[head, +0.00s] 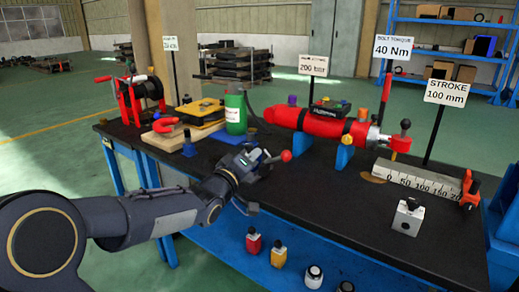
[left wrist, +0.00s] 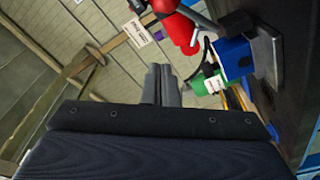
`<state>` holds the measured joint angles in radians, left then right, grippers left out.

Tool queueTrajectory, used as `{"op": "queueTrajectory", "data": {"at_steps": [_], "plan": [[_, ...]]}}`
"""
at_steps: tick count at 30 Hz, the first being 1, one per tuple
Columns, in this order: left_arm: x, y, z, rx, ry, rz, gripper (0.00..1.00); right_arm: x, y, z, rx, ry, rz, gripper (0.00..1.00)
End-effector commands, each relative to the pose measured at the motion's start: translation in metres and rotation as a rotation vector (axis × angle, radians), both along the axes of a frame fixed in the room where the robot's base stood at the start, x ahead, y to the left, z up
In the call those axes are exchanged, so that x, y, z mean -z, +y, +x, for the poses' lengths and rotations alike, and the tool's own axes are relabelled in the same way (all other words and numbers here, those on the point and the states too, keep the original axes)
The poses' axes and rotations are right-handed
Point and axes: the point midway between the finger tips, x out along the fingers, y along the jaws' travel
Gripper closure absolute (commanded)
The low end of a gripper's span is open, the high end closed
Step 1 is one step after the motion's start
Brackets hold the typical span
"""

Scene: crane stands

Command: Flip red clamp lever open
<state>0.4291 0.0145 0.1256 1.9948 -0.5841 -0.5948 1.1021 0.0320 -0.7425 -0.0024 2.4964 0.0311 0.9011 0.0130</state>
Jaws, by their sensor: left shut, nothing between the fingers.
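A lever with a red rounded knob (head: 286,156) shows on the black table, just right of my left gripper (head: 262,166). My left gripper is shut and empty, low over the table's front part. It hides much of the clamp in the head view, so the lever's base and exact angle are unclear. My right gripper is not in view.
A green bottle (head: 235,112) and yellow case (head: 200,112) stand behind the gripper. A red cylinder (head: 320,122) rests on blue stands to the right. A ruler block (head: 418,178) lies farther right. Coloured bottles (head: 253,240) stand on the lower shelf. Bare tabletop (head: 320,188) lies right of the gripper.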

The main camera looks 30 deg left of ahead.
Motion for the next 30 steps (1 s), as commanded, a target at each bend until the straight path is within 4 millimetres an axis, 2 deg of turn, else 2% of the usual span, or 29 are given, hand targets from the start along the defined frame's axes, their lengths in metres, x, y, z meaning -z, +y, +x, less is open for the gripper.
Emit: {"op": "queueTrajectory", "data": {"at_steps": [3,9,30], "plan": [[0.0,0.0,-0.021,-0.002,0.0,0.001,1.0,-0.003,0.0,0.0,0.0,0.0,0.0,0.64],[0.002,0.0,-0.039,-0.001,-0.001,0.001,1.0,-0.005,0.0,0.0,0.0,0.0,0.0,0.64],[0.005,-0.002,-0.045,-0.014,0.027,0.018,1.0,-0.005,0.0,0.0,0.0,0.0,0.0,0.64]]}}
